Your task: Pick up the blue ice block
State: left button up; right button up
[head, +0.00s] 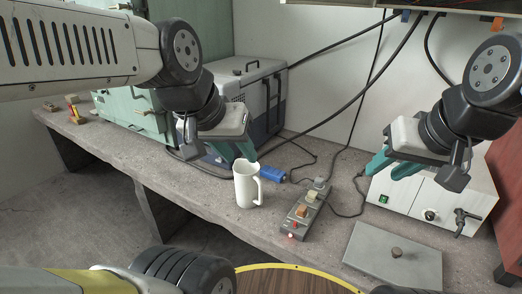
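The blue ice block (272,174) lies on the concrete bench just behind and right of a white mug. My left gripper (220,152) hangs to the left of the block, above the bench, with its teal fingers apart and nothing seen between them. My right gripper (390,166) is to the right of the block, in front of the white box. Its teal fingers look apart and empty. Neither gripper touches the block.
The white mug (246,184) stands close to the block. A grey switch strip (305,208) lies to the right, with black cables behind. A grey cool box (258,92) stands at the back. A white box (420,205) and a grey plate with a knob (375,262) are at right.

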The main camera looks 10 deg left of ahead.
aim_at(276, 175)
jog(key=i+j, duration=0.1)
jog(key=j, duration=0.3)
jog(key=i+j+u, duration=0.1)
jog(key=j, duration=0.25)
jog(key=i+j, duration=0.15)
jog(key=j, duration=0.25)
jog(key=i+j+u, duration=0.1)
jog(key=j, duration=0.25)
jog(key=i+j, duration=0.25)
jog(key=i, duration=0.25)
